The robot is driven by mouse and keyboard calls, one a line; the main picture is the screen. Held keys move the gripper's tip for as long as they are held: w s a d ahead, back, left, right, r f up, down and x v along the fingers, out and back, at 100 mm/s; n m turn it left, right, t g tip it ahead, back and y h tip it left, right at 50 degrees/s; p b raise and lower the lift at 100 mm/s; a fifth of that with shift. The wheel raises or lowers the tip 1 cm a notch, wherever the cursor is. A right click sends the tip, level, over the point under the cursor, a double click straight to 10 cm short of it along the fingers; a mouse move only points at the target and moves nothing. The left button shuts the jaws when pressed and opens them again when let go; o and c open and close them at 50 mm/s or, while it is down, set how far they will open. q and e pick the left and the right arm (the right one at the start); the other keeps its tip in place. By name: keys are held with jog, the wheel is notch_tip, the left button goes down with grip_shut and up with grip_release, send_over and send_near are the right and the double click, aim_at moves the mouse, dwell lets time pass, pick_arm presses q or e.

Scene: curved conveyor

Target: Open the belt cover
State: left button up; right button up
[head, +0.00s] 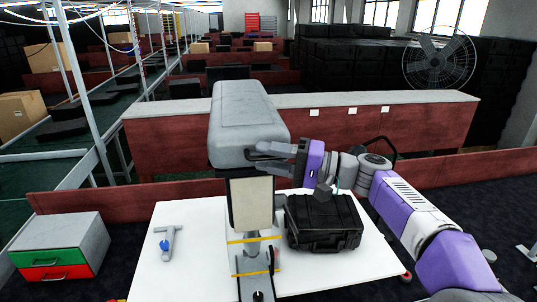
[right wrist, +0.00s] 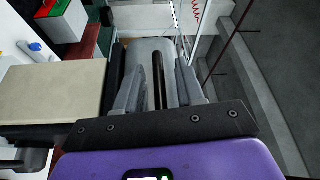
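The grey, rounded belt cover (head: 238,118) is in the middle of the head view, above a beige panel (head: 251,203) on a stand. My right gripper (head: 260,151) is at the cover's lower right edge. In the right wrist view a dark bar (right wrist: 158,82), which looks like a handle, lies between the two fingers of my right gripper (right wrist: 157,78). Gaps show on both sides of the bar, so the fingers are open around it. The grey cover (right wrist: 151,48) shows behind them. My left gripper is in neither view.
A white table (head: 180,270) holds a black case (head: 324,222) right of the stand and a grey-blue tool (head: 167,243) left of it. A box with green and red drawers (head: 58,247) stands at left. A low red wall (head: 440,130) runs behind.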

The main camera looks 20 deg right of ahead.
jog(key=shift+w+a, duration=0.1)
jog(key=shift+w, duration=0.05)
grip_shut()
dwell(0.4)
